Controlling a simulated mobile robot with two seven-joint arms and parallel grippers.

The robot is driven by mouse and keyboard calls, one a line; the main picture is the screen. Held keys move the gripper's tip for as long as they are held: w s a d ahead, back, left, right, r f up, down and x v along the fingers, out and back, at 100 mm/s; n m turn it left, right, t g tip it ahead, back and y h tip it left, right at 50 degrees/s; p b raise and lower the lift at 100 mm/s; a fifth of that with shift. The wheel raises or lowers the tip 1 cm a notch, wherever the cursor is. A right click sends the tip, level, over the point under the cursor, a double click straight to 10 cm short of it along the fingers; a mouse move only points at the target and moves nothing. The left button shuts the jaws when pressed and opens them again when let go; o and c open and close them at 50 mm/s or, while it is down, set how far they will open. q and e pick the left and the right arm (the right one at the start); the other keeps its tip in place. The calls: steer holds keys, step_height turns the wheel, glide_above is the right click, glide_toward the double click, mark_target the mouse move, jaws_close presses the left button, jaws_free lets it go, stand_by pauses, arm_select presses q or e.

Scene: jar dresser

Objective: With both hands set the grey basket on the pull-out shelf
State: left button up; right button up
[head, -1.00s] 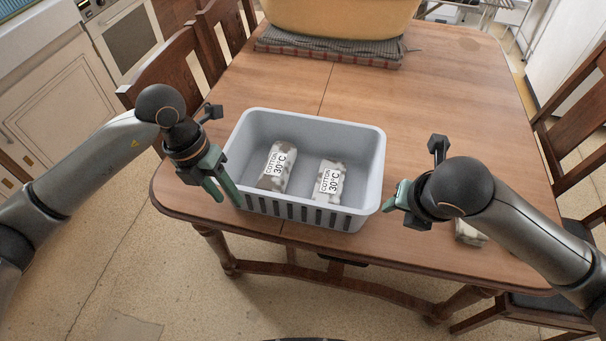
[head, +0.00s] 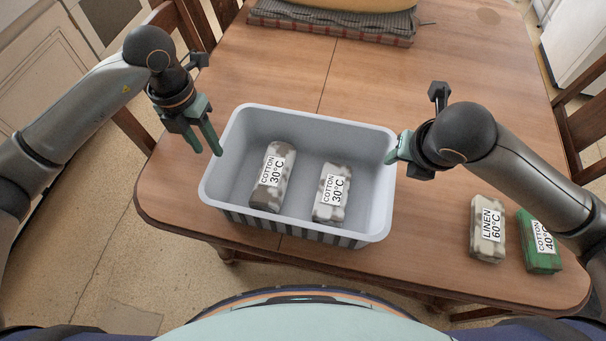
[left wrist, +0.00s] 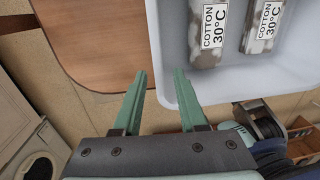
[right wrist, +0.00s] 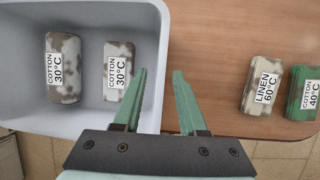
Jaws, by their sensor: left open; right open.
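The grey basket (head: 375,229) stands on the wooden table near its front edge. Inside it lie two mottled bundles, a left one (head: 272,178) and a right one (head: 331,193), both labelled COTTON 30°C. My left gripper (head: 207,147) is open beside the basket's left wall, above the rim. My right gripper (head: 397,152) is open at the basket's right rim. In the right wrist view its fingers (right wrist: 160,78) are on either side of the basket's right wall. The pull-out shelf is not in view.
A LINEN 60°C bundle (head: 487,229) and a green COTTON 40°C bundle (head: 539,243) lie on the table (head: 440,60) to the right. Chairs (head: 590,128) flank the table.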

mark_target(226, 180)
arm_select(q)
steer(key=f, duration=0.8)
steer(key=d+f, duration=0.1)
steer(key=f, duration=0.3)
steer(key=shift+s+f, duration=0.1)
steer(key=shift+f, duration=0.2)
arm_select(e)
steer(key=x, duration=1.2)
steer(key=shift+w+f, duration=0.15)
steer(key=shift+f, duration=0.15)
arm_select(q)
jaws_close()
arm_select(e)
jaws_close()
arm_select(q)
steer(key=shift+r, duration=0.1)
arm_select(e)
steer(key=shift+r, duration=0.1)
